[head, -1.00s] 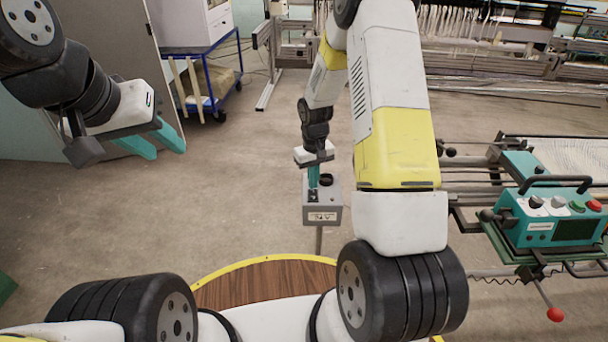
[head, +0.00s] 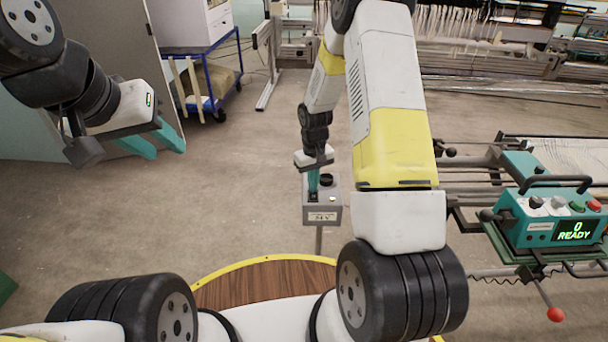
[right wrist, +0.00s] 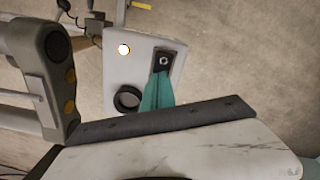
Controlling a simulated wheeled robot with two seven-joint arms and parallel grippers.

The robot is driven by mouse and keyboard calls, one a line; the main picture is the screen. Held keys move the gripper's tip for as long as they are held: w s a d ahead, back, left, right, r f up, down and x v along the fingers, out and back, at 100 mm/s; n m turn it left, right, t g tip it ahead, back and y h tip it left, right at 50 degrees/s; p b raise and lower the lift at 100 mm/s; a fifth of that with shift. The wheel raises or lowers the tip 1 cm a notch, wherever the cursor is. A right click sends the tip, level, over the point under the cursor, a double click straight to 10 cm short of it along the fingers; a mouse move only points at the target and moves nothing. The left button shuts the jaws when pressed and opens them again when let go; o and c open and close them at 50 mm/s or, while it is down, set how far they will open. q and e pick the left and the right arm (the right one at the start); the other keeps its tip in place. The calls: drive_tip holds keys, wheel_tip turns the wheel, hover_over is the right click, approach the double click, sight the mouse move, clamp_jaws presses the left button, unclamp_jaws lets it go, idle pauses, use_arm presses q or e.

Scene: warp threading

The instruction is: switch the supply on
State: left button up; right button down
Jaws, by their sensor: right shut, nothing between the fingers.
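The supply is a small grey box (head: 331,214) on a post, with a label on its front. In the right wrist view its top (right wrist: 141,62) carries a black switch plate (right wrist: 165,58), a dark round knob (right wrist: 128,98) and a glowing lamp (right wrist: 124,49). My right gripper (head: 313,190) is shut and empty, with its teal fingertips at the switch plate; whether they touch it I cannot tell. The fingers partly hide the switch. My left gripper (head: 158,139) is open and empty, high at the left, far from the box.
A teal control box (head: 524,234) on the machine frame at the right has buttons and a lit green screen (head: 574,232) reading "0 READY". A blue trolley (head: 217,90) stands at the back left. The floor between is clear.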

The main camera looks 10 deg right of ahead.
drive_tip(key=shift+r, duration=3.5)
drive_tip(key=s+r+t, duration=0.1)
drive_tip(key=s+r, duration=0.2)
drive_tip(key=r, duration=0.3)
drive_tip(key=s+r+m+t, duration=0.1)
drive_tip(key=s+r, duration=0.1)
drive_tip(key=r, duration=0.5)
drive_tip(key=s+r+t, duration=0.1)
drive_tip(key=s+r, duration=0.2)
drive_tip(key=r, duration=0.3)
drive_tip(key=s+a+r+t+y, duration=0.1)
drive_tip(key=s+r, duration=0.3)
drive_tip(key=s, duration=0.4)
drive_tip(key=s+a+r+m+t+y, duration=0.1)
drive_tip(key=s+r+t, duration=0.1)
drive_tip(key=s+r, duration=0.3)
drive_tip(key=s, duration=0.3)
drive_tip(key=shift+s, duration=0.15)
drive_tip(key=shift+r, duration=0.1)
